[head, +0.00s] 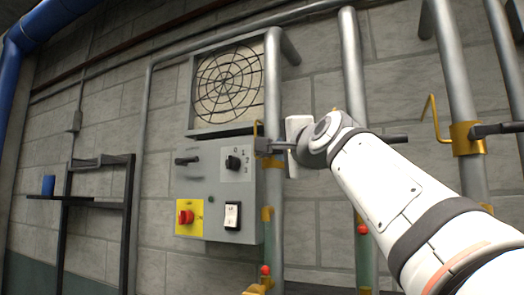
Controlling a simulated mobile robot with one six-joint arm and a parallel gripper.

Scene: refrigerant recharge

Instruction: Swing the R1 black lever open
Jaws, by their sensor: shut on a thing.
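A black lever (267,146) sits on a brass valve on the leftmost grey pipe in the head view, at the right edge of the grey control box. I can read no R1 label. My gripper (286,147) is at this lever, shut on it. The jaws are small in the picture and their contact is partly hidden by my gripper's body. A second black lever (396,138) sticks out to the right from behind my arm. A third black lever (496,129) is on the brass valve (465,139) of a pipe at the right.
The grey control box (216,190) carries a red knob (185,217) on a yellow plate, a rocker switch and a black dial. A round fan grille (228,84) is above it. Vertical pipes stand close around my arm. A dark shelf frame (130,190) is at left.

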